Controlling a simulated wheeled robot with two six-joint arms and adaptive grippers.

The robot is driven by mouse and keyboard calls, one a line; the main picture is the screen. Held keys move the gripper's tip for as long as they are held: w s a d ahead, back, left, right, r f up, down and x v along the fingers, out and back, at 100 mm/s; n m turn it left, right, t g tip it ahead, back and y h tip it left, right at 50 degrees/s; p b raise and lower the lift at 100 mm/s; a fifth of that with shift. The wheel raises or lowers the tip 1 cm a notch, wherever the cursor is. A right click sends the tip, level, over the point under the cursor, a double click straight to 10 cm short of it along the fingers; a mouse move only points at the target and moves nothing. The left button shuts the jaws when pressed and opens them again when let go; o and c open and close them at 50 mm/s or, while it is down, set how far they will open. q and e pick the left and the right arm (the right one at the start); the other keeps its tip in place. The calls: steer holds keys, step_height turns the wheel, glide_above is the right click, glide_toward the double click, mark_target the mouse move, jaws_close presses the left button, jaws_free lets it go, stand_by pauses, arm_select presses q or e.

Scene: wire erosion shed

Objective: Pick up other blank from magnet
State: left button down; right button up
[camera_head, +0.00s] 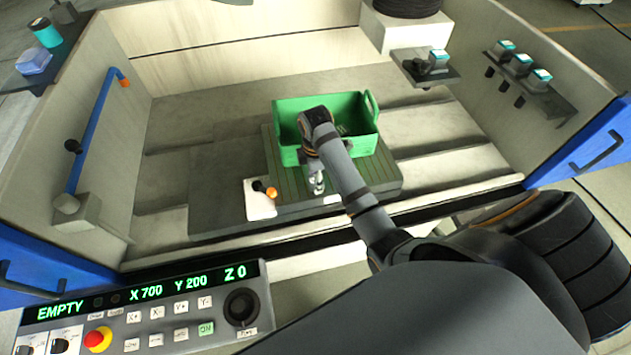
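The magnet appears to be the dark ribbed plate (385,182) in the middle of the machine bed. A green crate (292,158) stands on it. My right arm reaches in from the lower right, its wrist over the crate's front side. My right gripper (317,182) points down in front of the crate, close to the plate's front edge. A small shiny part shows there, but I cannot tell whether it is fingers or a blank. Something small and dark lies inside the crate, partly hidden by my arm. No blank is clearly visible. My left gripper is not in view.
A white block with an orange-tipped lever (260,199) sits left of the gripper. The control panel (150,310) at lower left reads EMPTY, X 700, Y 200, Z 0. Shelves with small devices (425,66) stand at the right. High side walls enclose the bed; its left side is clear.

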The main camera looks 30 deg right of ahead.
steer(key=c, duration=1)
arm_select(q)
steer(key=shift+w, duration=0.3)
arm_select(e)
steer(key=shift+w+r, duration=0.1)
steer(key=shift+r, duration=0.05)
